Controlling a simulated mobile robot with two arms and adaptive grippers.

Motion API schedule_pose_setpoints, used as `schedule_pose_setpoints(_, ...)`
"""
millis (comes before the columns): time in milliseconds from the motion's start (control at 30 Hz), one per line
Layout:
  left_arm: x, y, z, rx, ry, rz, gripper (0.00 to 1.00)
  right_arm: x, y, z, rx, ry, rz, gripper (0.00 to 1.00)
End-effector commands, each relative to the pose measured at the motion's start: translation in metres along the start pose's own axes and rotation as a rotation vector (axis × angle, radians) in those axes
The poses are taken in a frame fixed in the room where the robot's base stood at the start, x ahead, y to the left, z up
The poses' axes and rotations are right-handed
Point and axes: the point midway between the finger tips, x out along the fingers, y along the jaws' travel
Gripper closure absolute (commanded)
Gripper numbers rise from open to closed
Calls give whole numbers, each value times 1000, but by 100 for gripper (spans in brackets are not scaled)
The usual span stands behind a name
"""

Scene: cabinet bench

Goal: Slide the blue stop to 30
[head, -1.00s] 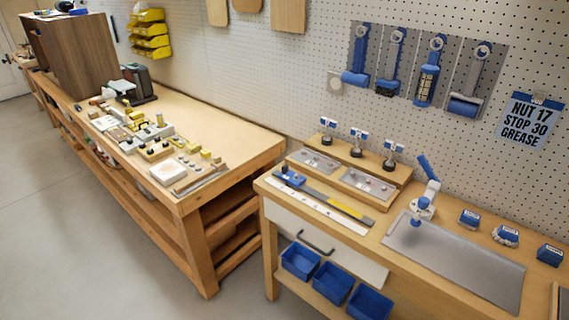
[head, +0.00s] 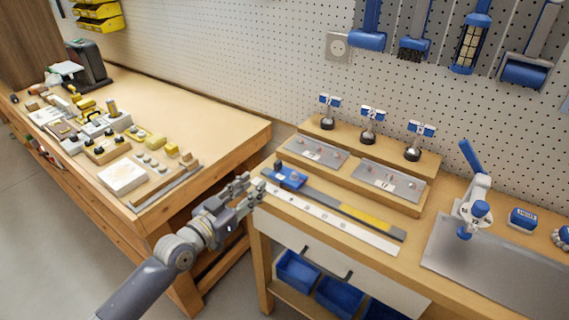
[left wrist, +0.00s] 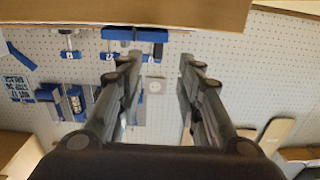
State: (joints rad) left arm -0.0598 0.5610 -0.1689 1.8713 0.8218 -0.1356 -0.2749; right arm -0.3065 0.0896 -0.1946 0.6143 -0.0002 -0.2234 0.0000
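The blue stop (head: 290,177) sits at the left end of a dark grey rail (head: 325,202) on the right-hand bench. A white scale strip (head: 325,219) with small marks, too small to read, lies along the rail's front. The rail has a yellow section (head: 366,217) towards its right end. My left gripper (head: 252,188) is just left of the stop, at the bench's left front corner, apart from the stop. In the left wrist view my left gripper (left wrist: 158,62) is open with nothing between its fingers. My right gripper is out of view.
Metal plates (head: 315,152) and a wooden stand with several numbered tags (head: 372,113) are behind the rail. A blue-handled press (head: 475,190) and a grey mat (head: 505,268) are to the right. A second, cluttered bench (head: 205,120) is on the left.

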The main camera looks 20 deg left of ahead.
Motion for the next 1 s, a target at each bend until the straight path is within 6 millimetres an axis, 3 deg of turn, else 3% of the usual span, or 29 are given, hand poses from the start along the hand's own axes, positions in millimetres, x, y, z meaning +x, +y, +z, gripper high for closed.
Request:
schedule_pose_setpoints(100, 3, 3, -11, 3, 23, 12, 67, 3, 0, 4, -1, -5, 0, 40)
schedule_pose_setpoints(267, 18, 4, -12, 1, 25, 11, 67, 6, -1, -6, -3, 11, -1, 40)
schedule_pose_setpoints(600, 73, 4, -12, 1, 26, 11, 67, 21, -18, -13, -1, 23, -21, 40)
schedule_pose_setpoints(800, 97, 4, -12, 1, 24, 10, 67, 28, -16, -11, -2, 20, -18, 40)
schedule_pose_setpoints(1000, 107, 5, -13, 2, 21, 11, 67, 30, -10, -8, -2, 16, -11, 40)
